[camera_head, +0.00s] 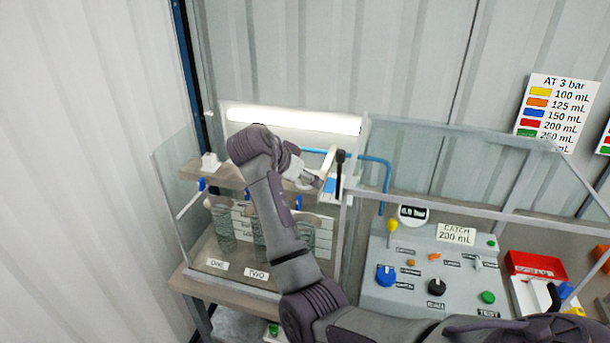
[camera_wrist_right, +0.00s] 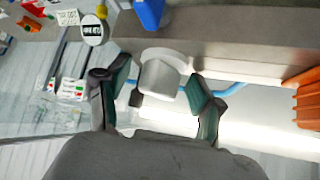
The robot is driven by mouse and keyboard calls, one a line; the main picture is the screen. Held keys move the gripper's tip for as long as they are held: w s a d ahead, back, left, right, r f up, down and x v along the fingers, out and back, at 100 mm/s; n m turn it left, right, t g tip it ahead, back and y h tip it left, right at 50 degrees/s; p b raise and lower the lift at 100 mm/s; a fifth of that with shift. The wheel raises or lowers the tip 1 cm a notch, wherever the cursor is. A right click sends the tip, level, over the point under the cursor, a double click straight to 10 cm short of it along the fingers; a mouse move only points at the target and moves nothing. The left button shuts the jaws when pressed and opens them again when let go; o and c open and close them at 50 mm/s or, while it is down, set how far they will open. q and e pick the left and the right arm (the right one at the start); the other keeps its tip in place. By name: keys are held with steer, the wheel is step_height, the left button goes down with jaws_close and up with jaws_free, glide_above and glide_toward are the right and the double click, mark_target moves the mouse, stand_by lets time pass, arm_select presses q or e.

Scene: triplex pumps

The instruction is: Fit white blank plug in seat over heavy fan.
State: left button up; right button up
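My right gripper (camera_head: 318,178) comes in from the right and reaches over the shelf of the glass-walled tank. In the right wrist view my right gripper (camera_wrist_right: 160,88) is open. Its two fingers stand on either side of a white rounded piece (camera_wrist_right: 160,78) with a wider collar. A small gap shows beside the left finger; whether the right finger touches is unclear. I cannot tell if this piece is the blank plug. Another white piece (camera_head: 210,160) stands on the shelf at the left. No heavy fan can be identified. My left gripper is not in view.
A brown shelf (camera_head: 185,171) crosses the tank, with a light strip (camera_head: 290,119) behind. Blue pieces (camera_head: 201,184) hang below. A blue tube (camera_head: 386,185) and a black-topped lever (camera_head: 340,160) stand close right of the gripper. A grey control panel (camera_head: 415,290) and red box (camera_head: 535,264) lie right.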

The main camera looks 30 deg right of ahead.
steer(key=v, duration=1.1)
steer(key=shift+a+r, duration=0.25)
steer(key=shift+a, duration=0.15)
